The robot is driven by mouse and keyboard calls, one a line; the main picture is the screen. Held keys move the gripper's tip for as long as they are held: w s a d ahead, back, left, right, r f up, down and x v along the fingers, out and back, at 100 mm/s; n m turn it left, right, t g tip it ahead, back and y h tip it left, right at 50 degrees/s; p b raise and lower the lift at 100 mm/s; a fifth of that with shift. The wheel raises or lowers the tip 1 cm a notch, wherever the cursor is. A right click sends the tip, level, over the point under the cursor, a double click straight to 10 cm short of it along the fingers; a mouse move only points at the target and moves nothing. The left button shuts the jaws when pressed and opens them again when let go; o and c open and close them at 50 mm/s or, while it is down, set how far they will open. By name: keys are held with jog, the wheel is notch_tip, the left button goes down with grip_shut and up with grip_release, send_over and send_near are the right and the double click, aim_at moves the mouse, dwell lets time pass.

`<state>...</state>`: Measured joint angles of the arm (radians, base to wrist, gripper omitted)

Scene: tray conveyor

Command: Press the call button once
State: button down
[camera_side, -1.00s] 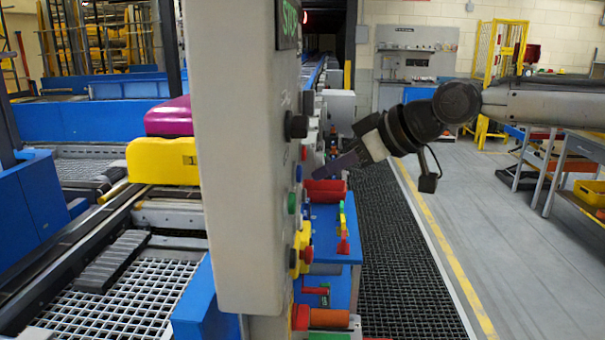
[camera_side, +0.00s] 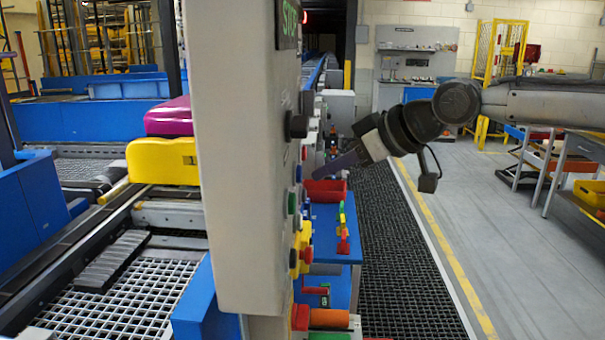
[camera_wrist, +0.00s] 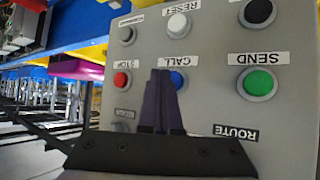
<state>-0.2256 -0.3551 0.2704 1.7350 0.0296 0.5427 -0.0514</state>
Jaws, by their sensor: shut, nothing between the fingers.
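The blue call button (camera_wrist: 177,80) sits on the grey control panel (camera_wrist: 215,60), under a label that reads CALL upside down in the wrist view. My gripper (camera_wrist: 162,74) is shut and empty. Its dark fingertips overlap the left part of the blue button in the wrist view and hide some of it. In the side view the panel (camera_side: 240,150) is seen nearly edge-on, and the blue button (camera_side: 299,173) sticks out from its face. My gripper (camera_side: 318,172) is just right of that button, with what looks like a small gap. I cannot tell whether the button is pushed in.
Close around are a red stop button (camera_wrist: 121,79), a green send button (camera_wrist: 258,83), a white reset button (camera_wrist: 177,24) and a black knob (camera_side: 297,126). A blue bench with a red bin (camera_side: 326,190) stands behind and below my gripper.

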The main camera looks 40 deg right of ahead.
jog(key=shift+a, duration=0.1)
jog(key=shift+w+a, duration=0.2)
jog(key=shift+w, duration=0.1)
jog(key=shift+w+a, duration=0.35)
dwell(0.9)
jog(key=shift+s, duration=0.1)
jog(key=shift+s+d, duration=0.6)
jog(key=shift+d, duration=0.05)
jog(key=shift+s+d, duration=1.75)
jog(key=shift+d, duration=0.05)
